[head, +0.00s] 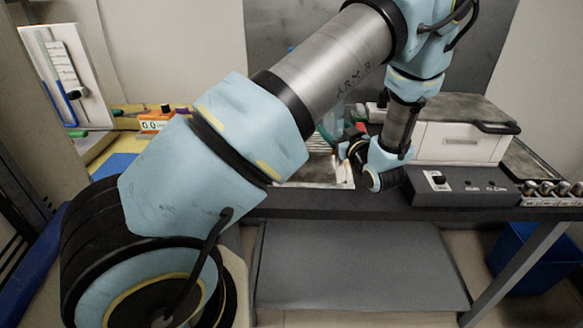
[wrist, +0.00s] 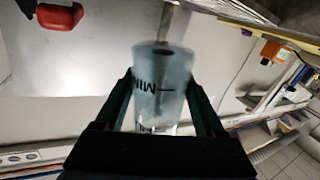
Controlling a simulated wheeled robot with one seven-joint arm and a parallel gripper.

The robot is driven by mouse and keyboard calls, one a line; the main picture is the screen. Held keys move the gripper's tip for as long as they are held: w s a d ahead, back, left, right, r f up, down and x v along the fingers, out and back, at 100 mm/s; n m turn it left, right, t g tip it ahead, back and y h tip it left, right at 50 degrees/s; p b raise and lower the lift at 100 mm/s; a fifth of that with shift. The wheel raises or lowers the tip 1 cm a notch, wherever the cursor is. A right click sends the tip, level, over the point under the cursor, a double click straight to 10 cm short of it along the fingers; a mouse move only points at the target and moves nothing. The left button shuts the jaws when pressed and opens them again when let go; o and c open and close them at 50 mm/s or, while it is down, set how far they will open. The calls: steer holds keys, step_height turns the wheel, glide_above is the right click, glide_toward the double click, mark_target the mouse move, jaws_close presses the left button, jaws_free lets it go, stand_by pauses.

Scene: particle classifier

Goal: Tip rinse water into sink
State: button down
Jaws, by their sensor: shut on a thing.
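My gripper (wrist: 160,84) is shut on a frosted, see-through cup (wrist: 161,72) with dark lettering, held between its two dark fingers in the wrist view. The lettering is upside down in that view. How much water is in the cup, and how far the cup is tilted, I cannot tell. I cannot make out the sink for certain; my arm covers part of the bench.
A grey control box (head: 462,186) and a white drawer unit (head: 458,142) stand right of my gripper. An orange device (head: 155,121) is at the left. A red object (wrist: 60,16) shows at the wrist view's upper left. A blue bin (head: 528,258) stands below right.

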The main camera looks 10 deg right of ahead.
steer(key=shift+a+f+n+b, duration=0.25)
steer(key=shift+n+b, duration=0.35)
steer(key=shift+n, duration=0.4)
steer(key=shift+a+f+n+g+h+b, duration=0.15)
steer(key=shift+f+n+b, duration=0.25)
steer(key=shift+f+b, duration=0.25)
steer(key=shift+a+f+n+g+h+b, duration=0.15)
steer(key=shift+f+n+b, duration=0.25)
steer(key=shift+f+b, duration=0.2)
steer(key=shift+r+n, duration=0.1)
steer(key=shift+n, duration=0.2)
steer(key=shift+a+f+n+b, duration=0.2)
steer(key=shift+a+n+b, duration=0.15)
steer(key=shift+n, duration=0.25)
steer(key=shift+d+n, duration=0.1)
steer(key=shift+n, duration=0.6)
steer(key=shift+d+r+n+h, duration=0.2)
steer(key=shift+r+n+h, duration=0.1)
steer(key=shift+r+n, duration=0.4)
steer(key=shift+d+f+n+h+b, duration=0.1)
steer(key=shift+f+n+h+b, duration=0.15)
steer(key=shift+n, duration=0.55)
steer(key=shift+d+f+n+h+b, duration=0.1)
steer(key=shift+n+b, duration=0.2)
steer(key=shift+n, duration=0.5)
steer(key=shift+a+f+b, duration=0.15)
steer(key=shift+f+b, duration=0.05)
steer(key=shift+b, duration=0.25)
